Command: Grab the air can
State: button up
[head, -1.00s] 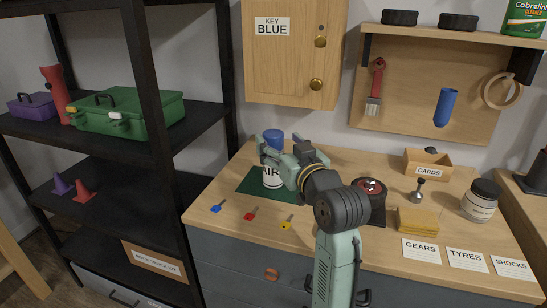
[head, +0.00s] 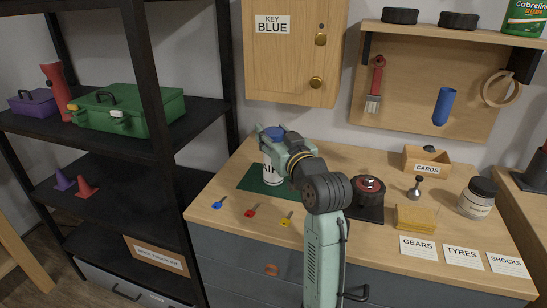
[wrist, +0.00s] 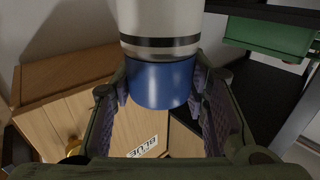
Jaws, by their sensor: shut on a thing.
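The air can (head: 267,174) is white with a blue cap and a label partly hidden by my gripper. It is upright over a dark green mat (head: 252,182) on the workbench; I cannot tell whether its base touches the mat. My gripper (head: 276,142) is shut on the can near its blue top. In the wrist view the blue cap (wrist: 158,84) sits between the two ridged finger pads, with the white body (wrist: 160,25) beyond it.
Blue (head: 219,202), red (head: 250,211) and yellow (head: 286,219) keys lie in front of the mat. A dark round part (head: 368,190) with a red centre stands right of my arm. The KEY BLUE cabinet (head: 290,70) hangs behind. Black shelving (head: 160,130) stands left.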

grip_shut()
jog(key=shift+r, duration=0.15)
dwell(0.4)
